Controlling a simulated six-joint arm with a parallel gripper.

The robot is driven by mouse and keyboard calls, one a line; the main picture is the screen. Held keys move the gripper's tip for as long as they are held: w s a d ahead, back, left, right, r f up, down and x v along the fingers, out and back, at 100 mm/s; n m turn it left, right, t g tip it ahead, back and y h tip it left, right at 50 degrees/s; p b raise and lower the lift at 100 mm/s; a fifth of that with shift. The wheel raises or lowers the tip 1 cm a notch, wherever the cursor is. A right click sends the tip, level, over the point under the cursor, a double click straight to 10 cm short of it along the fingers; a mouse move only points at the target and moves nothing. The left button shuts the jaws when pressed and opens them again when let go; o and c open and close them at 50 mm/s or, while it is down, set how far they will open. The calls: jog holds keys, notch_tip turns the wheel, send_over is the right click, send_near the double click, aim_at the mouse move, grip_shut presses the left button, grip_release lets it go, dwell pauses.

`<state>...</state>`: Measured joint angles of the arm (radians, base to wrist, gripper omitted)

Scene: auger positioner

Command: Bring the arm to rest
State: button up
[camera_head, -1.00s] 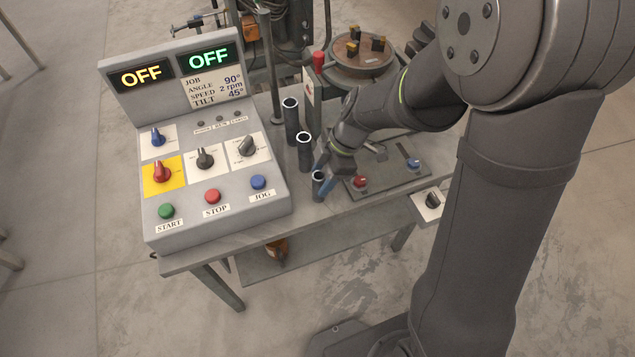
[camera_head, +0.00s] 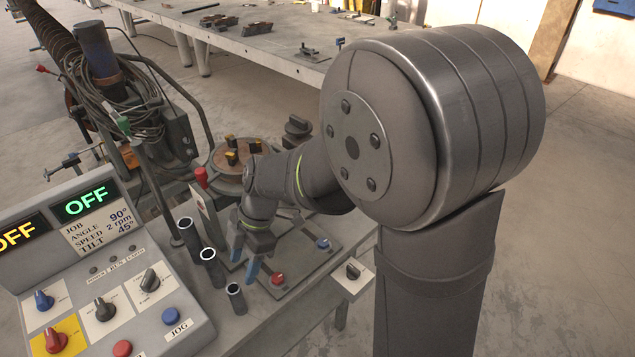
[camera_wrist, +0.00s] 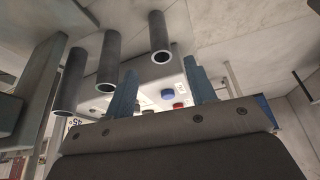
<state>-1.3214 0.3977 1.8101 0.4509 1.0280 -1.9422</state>
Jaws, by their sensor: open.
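My gripper (camera_head: 245,262) hangs low over the bench in the head view, its blue fingers apart and nothing between them. It is just right of the dark upright tubes and close to the small panel with the red knob. In the wrist view my gripper (camera_wrist: 160,85) shows two separate blue fingers with an empty gap. My arm bends down to it from the large shoulder joint on the right.
Three tubes (camera_head: 212,266) stand near the fingers. The control box (camera_head: 130,300) shows OFF displays at lower left. A knob panel (camera_head: 300,250) lies beside my gripper, with a round turntable (camera_head: 235,165) behind. A long workbench (camera_head: 270,30) is farther back.

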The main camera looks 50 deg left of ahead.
aim_at(233, 288)
jog(key=x, duration=1.2)
notch_tip(233, 288, up, 2)
jog(key=shift+w+r, duration=0.1)
jog(key=shift+r, duration=0.5)
